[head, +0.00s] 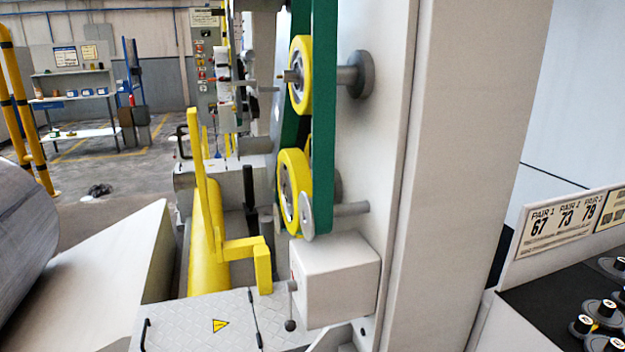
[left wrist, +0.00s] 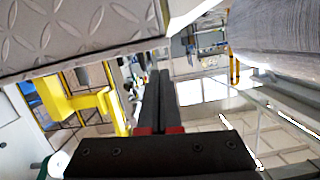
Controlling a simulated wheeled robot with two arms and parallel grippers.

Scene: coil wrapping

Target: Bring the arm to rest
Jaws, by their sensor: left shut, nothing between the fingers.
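My left gripper (left wrist: 160,76) shows only in the left wrist view. Its two black fingers, with red parts at their base, lie together with nothing between them. A checker-plate surface shows at the upper left of that view, and a yellow bracket (left wrist: 88,103) shows to the left of the fingers. The fingers appear clear of both, though the distance is hard to tell. Neither arm shows in the head view, and my right gripper is in no view.
In the head view a machine column (head: 460,130) carries yellow wheels and a green belt (head: 323,120). A grey box with a lever (head: 335,280) sits below. A large coil (head: 25,235) is at left. A black rack with spools (head: 535,305) stands at right.

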